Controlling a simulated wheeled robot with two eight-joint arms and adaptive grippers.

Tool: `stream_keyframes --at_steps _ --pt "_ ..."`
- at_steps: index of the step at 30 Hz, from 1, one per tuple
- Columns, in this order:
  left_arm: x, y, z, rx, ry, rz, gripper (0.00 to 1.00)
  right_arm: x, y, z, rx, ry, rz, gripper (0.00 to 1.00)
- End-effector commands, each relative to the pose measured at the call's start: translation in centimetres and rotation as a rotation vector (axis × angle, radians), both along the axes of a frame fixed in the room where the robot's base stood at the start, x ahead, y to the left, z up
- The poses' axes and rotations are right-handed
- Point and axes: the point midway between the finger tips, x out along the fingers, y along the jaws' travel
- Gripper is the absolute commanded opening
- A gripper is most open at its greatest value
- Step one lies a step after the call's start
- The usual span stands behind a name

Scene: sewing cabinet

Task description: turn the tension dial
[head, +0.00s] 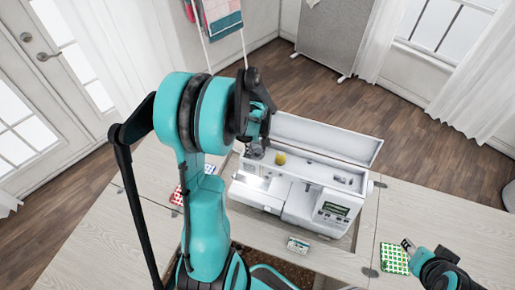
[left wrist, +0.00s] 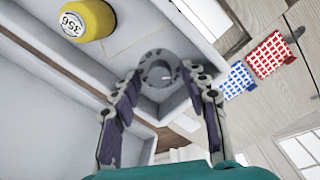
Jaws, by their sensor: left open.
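The white sewing machine (head: 275,190) stands on the cabinet table with its top lid raised. My left gripper (head: 256,148) is over the machine's left end, beside the open top compartment. In the left wrist view, a round grey dial (left wrist: 158,70) with small marks lies between the fingertips of this gripper (left wrist: 161,80). The fingers are apart on either side of the dial; I cannot tell whether they touch it. In the head view the gripper mostly hides the dial. My right gripper (head: 408,246) is at the lower right, away from the machine; its jaw state is unclear.
A yellow thread spool (head: 280,158) sits in the top compartment, near the left gripper; it also shows in the left wrist view (left wrist: 88,18). The raised lid (head: 325,135) stands behind. Red-checked (head: 178,196) and green-checked (head: 394,258) cloths lie on the table.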

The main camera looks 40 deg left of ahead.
Motion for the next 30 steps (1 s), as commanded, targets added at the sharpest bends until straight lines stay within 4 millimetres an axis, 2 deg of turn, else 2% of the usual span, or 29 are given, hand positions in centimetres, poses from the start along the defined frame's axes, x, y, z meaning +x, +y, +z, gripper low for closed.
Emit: stream_keyframes --at_steps 2,3,7,8,20,30 --pt "0.0 0.0 0.0 0.0 0.0 0.0 0.44 0.0 0.0 0.0 0.0 0.0 0.0 0.4" --pt "0.0 0.0 0.0 0.0 0.0 0.0 0.39 0.0 0.0 0.0 0.0 0.0 0.0 0.4" --pt "0.0 0.0 0.0 0.0 0.0 0.0 0.05 0.0 0.0 0.0 0.0 0.0 0.0 0.4" --pt "0.0 0.0 0.0 0.0 0.0 0.0 0.0 0.0 0.0 0.0 0.0 0.0 0.0 0.4" --pt "0.0 0.0 0.0 0.0 0.0 -0.042 0.0 0.0 0.0 -0.2 0.0 0.0 0.0 0.4" --pt "0.1 0.0 -0.1 0.0 0.0 -0.269 0.0 0.0 0.0 -1.1 0.0 0.0 0.0 0.4"
